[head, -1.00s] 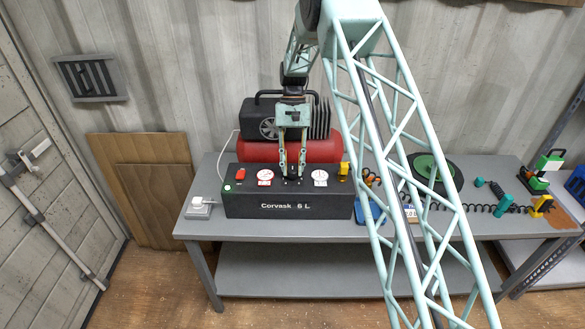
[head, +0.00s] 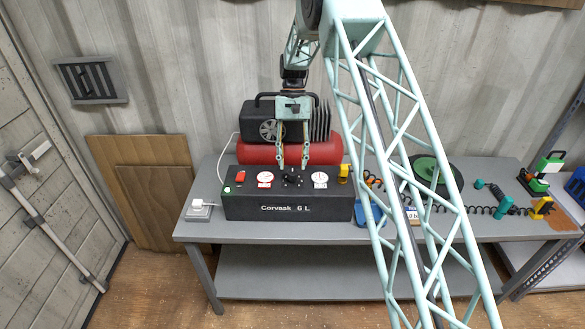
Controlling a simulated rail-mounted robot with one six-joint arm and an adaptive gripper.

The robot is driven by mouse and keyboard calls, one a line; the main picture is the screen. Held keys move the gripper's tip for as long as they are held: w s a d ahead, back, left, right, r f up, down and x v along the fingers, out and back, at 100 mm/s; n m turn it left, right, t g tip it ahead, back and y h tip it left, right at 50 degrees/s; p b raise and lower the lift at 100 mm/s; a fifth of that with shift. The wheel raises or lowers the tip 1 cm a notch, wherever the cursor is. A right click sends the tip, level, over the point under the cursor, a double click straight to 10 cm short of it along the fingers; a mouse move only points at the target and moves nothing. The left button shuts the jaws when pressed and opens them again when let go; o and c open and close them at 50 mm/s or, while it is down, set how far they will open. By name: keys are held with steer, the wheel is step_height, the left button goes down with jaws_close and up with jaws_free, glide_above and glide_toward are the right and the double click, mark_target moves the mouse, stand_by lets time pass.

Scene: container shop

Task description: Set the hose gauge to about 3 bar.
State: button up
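The compressor's black panel, marked "Corvask 6 L" (head: 290,208), stands on the grey bench. On its top face are two round white gauges, a left one (head: 265,179) and a right one (head: 320,180). A black knob (head: 292,178) sits between them. The gauge needles are too small to read. My gripper (head: 292,168) points down just above and behind the knob, with its two fingers spread apart and nothing visible between them. It appears clear of the knob.
A red switch (head: 241,176) and a yellow part (head: 343,172) flank the gauges. The red tank (head: 258,152) and black motor (head: 262,122) stand behind. A coiled black hose (head: 478,209) lies to the right. My arm crosses the bench's right half.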

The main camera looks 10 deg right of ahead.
steer(key=a+v, duration=0.1)
steer(key=v, duration=0.7)
steer(key=shift+d+r, duration=0.35)
steer(key=shift+d, duration=0.15)
steer(key=shift+w, duration=0.1)
steer(key=s+r+t+b, duration=0.1)
steer(key=s+r, duration=0.5)
steer(key=r, duration=0.2)
steer(key=s+r+t+b, duration=0.1)
steer(key=s+r+b, duration=0.1)
steer(key=s+r, duration=0.45)
steer(key=s+a+r+n+t+b, duration=0.1)
steer(key=s+r+n+t+b, duration=0.1)
steer(key=s+r, duration=1)
steer(key=s+f+t+b, duration=0.2)
steer(key=s+f, duration=0.2)
steer(key=s, duration=1.4)
steer(key=s+f+n+t+h+b, duration=0.1)
steer(key=s+f+t+b, duration=0.1)
steer(key=s, duration=1.6)
steer(key=shift+a+f+b, duration=0.15)
steer(key=shift+f+b, duration=0.35)
steer(key=shift+f, duration=0.5)
